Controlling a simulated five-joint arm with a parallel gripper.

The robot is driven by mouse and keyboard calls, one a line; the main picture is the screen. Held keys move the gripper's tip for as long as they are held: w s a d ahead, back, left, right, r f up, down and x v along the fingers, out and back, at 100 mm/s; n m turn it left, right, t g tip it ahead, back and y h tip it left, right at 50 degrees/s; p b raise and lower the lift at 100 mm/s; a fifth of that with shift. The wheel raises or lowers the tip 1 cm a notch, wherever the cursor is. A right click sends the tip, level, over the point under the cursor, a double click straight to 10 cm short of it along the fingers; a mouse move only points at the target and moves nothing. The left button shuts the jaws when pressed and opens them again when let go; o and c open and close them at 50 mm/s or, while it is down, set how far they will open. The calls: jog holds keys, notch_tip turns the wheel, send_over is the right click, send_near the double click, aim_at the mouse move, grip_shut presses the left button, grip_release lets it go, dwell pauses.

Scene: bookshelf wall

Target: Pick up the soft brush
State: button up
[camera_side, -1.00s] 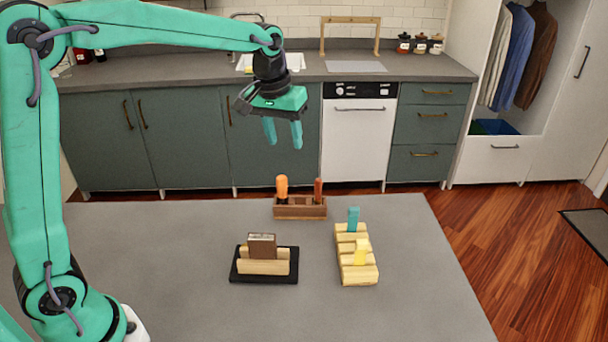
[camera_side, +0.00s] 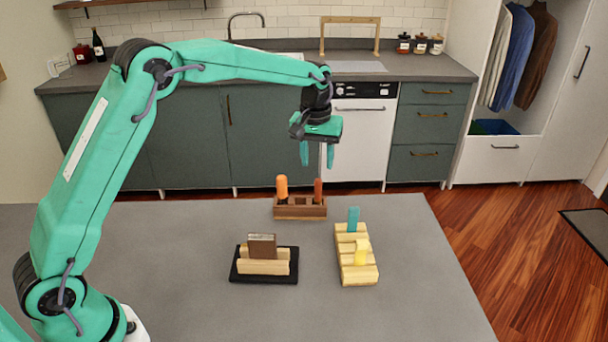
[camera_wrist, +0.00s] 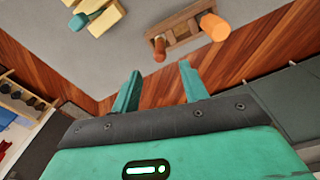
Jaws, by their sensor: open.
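I cannot tell for certain which item is the soft brush. An orange handle (camera_side: 282,187) and a thinner red-brown handle (camera_side: 318,190) stand upright in a brown wooden rack (camera_side: 299,212) at the table's far edge. In the wrist view, the orange handle (camera_wrist: 214,27), the red-brown handle (camera_wrist: 159,47) and the rack (camera_wrist: 183,34) lie beyond my fingers. Their lower ends are hidden in the rack. My gripper (camera_side: 317,158) is open and empty, above and behind the rack in the side view. It also shows in the wrist view (camera_wrist: 161,72), fingers apart.
A pale slotted wooden block (camera_side: 357,275) holds a teal piece (camera_side: 353,218) and a yellow piece (camera_side: 361,252). A black tray (camera_side: 264,279) carries a wooden holder with a brown block (camera_side: 262,246). The grey table (camera_side: 420,300) is otherwise clear. Cabinets stand behind.

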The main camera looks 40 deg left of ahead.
aim_at(318, 180)
jog(key=shift+f, duration=1.15)
jog(key=shift+w+f, duration=0.15)
jog(key=shift+f, duration=1.15)
jog(key=shift+w+f, duration=0.1)
jog(key=shift+f, duration=1.2)
grip_shut()
